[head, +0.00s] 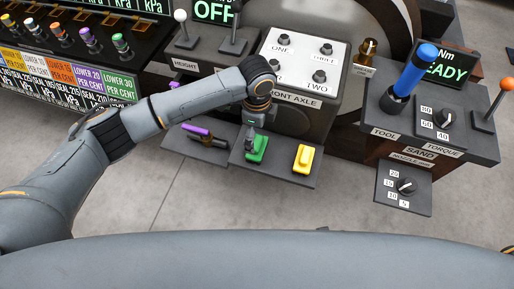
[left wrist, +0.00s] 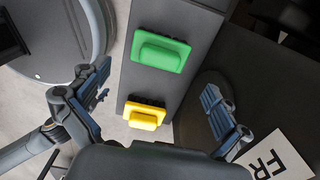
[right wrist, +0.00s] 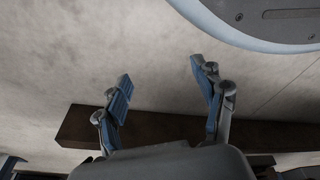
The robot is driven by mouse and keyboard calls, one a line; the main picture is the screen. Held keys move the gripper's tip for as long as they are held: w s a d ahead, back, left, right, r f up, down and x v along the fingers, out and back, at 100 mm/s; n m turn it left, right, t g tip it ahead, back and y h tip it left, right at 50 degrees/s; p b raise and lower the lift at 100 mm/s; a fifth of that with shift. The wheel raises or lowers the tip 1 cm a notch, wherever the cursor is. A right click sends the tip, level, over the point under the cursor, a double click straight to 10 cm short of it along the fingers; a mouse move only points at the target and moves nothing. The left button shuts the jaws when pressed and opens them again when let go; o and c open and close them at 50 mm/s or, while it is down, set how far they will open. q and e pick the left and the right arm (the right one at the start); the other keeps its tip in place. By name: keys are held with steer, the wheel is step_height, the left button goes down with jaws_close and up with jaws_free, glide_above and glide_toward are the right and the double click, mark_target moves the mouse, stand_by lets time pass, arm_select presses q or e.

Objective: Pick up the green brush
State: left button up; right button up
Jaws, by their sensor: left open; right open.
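The green brush (head: 262,150) lies on a dark shelf (head: 277,175) in front of the front axle panel, partly hidden by my left gripper in the head view. My left gripper (head: 252,140) is open and points down over it. In the left wrist view the green brush (left wrist: 160,52) is ahead of the open left fingers (left wrist: 156,90), with nothing between the fingertips touching it. A yellow brush (head: 303,158) lies to the right on the same shelf; it also shows in the left wrist view (left wrist: 145,116). My right gripper (right wrist: 160,76) is open and empty above the floor.
A purple-handled tool (head: 196,130) lies on a shelf to the left. The white-topped front axle panel (head: 300,62) stands behind the brushes. A blue-handled tool (head: 415,70) stands on the console at right. Bare floor (head: 200,200) lies in front.

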mark_target(257, 142)
arm_select(q)
step_height(257, 142, down, 7)
steer(key=shift+f+b, duration=0.2)
steer(key=shift+b, duration=0.55)
steer(key=shift+f, duration=0.35)
steer(key=c, duration=1.1)
arm_select(e)
steer(key=w+r, duration=0.2)
steer(key=r, duration=0.1)
steer(key=w+r, duration=0.1)
steer(key=r, duration=0.1)
steer(key=shift+w+a, duration=0.1)
steer(key=shift+a, duration=0.1)
arm_select(q)
steer(key=shift+r, duration=0.3)
step_height(257, 142, up, 10)
steer(key=shift+f+p, duration=0.25)
steer(key=shift+p, duration=0.85)
arm_select(e)
steer(key=s+f, duration=0.4)
steer(key=f, duration=0.2)
steer(key=shift+d, duration=0.3)
